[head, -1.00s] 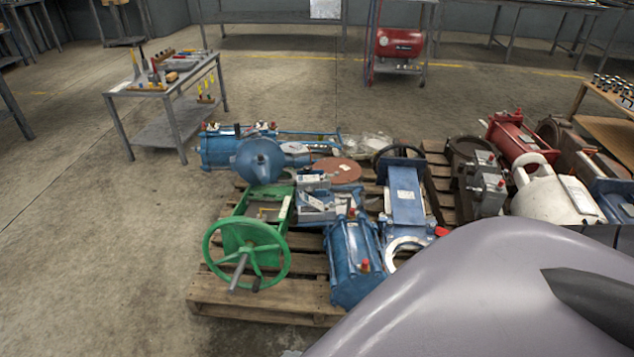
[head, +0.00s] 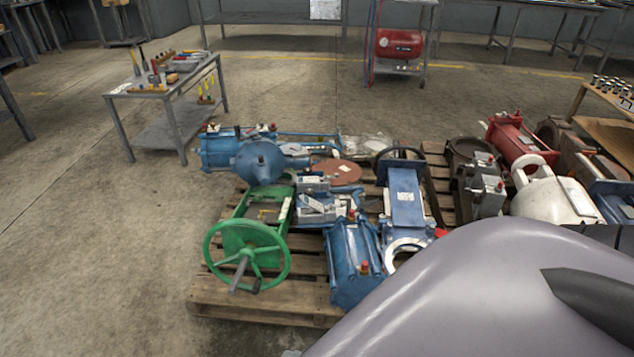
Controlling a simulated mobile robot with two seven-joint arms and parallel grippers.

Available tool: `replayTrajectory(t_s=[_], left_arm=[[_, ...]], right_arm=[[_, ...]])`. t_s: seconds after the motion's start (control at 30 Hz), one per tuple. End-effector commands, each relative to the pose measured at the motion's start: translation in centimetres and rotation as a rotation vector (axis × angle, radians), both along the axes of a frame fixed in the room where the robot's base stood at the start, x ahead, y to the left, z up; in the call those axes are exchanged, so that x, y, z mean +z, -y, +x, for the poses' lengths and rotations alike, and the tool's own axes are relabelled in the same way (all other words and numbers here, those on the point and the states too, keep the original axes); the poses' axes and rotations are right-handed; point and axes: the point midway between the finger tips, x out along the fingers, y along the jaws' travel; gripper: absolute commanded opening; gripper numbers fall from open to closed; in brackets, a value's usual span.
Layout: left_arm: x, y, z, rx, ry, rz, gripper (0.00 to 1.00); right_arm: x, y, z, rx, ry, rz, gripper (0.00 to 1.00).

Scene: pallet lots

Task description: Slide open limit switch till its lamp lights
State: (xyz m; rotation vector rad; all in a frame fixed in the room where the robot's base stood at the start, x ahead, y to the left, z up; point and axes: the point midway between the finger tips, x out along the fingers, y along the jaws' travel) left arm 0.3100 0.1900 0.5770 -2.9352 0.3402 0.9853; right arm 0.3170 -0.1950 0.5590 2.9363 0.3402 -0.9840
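Several valve and actuator parts lie on a wooden pallet (head: 260,306) in the middle of the head view. Grey box-shaped units (head: 314,184) sit between the green handwheel valve (head: 248,250) and a blue gate valve (head: 405,196); I cannot tell whether one of them is the limit switch. No lit lamp can be made out. Small red caps show on the blue cylinder (head: 353,262) at the pallet's front. Neither gripper is in view; only a large smooth grey-mauve part of my own body fills the lower right and hides what is behind it.
A second group with a red cylinder (head: 514,138) and a white housing (head: 556,196) lies to the right. A tool table (head: 168,98) stands at the back left, and a red compressor (head: 399,43) at the back. The floor at left is clear.

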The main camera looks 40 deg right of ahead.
Motion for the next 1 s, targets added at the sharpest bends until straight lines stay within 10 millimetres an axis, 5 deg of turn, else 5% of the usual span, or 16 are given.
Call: replayTrajectory(t_s=[1.0], left_arm=[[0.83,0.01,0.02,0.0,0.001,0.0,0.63]], right_arm=[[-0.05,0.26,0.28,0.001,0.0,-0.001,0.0]])
